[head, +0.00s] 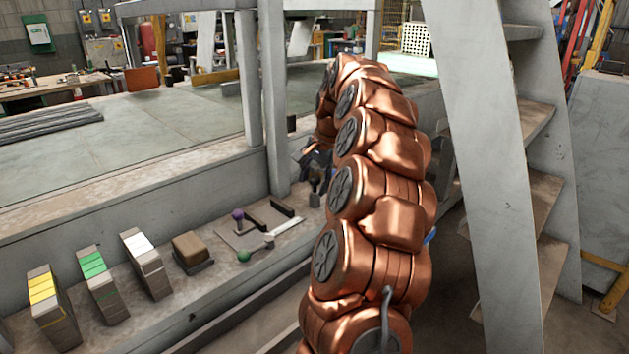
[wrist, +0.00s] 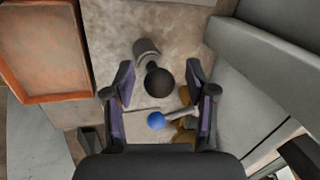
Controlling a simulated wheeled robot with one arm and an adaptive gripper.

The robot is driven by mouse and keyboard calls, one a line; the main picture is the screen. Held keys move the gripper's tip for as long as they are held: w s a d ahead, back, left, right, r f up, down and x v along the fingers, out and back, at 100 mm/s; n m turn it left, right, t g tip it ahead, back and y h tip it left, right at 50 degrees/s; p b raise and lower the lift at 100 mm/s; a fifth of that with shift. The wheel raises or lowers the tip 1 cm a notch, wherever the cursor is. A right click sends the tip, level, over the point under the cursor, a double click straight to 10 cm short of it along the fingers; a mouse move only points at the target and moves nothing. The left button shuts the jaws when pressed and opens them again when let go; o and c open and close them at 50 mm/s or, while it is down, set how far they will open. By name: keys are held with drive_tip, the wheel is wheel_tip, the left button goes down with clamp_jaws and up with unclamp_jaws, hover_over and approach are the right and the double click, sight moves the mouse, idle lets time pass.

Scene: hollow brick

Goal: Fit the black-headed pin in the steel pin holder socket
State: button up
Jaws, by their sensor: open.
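In the wrist view, the black-headed pin (wrist: 158,82) shows its round dark head between my gripper's two fingers. My gripper (wrist: 160,92) is open, with a finger on either side of the head and gaps between. A grey steel cylinder (wrist: 147,48) shows just beyond the head; I cannot tell whether it is the pin's shank or part of a holder. The steel pin holder socket is not clearly identifiable. In the head view, my copper arm hides most of the area around the gripper.
In the head view, a purple-headed pin (head: 238,214) and a green-headed pin (head: 244,256) are on the ledge, beside a brown block (head: 189,247) and yellow, green and white-topped blocks. An orange-rimmed tray (wrist: 45,98) and grey beams flank the gripper.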

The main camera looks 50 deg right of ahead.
drive_tip(key=v, duration=1.2)
idle(0.5)
idle(0.7)
drive_tip(key=s+a+n+g+p, duration=0.1)
drive_tip(key=a+n+p, duration=0.15)
drive_tip(key=a, duration=0.65)
drive_tip(key=s+a+n+g+p, duration=0.15)
drive_tip(key=a+n, duration=0.25)
drive_tip(key=a, duration=0.6)
drive_tip(key=s+a+n+p, duration=0.2)
drive_tip(key=a+n, duration=0.2)
drive_tip(key=a, duration=0.5)
drive_tip(key=s+a+f+n+g+p, duration=0.1)
drive_tip(key=s+a+f, duration=0.4)
drive_tip(key=s, duration=0.6)
drive_tip(key=s+a+f+n+g+p, duration=0.1)
drive_tip(key=s+a+f+n+p, duration=0.3)
drive_tip(key=s, duration=0.7)
drive_tip(key=shift+s+a+f+n+p, duration=0.2)
drive_tip(key=shift+a+f+n+p, duration=0.15)
drive_tip(key=shift+f+n, duration=0.1)
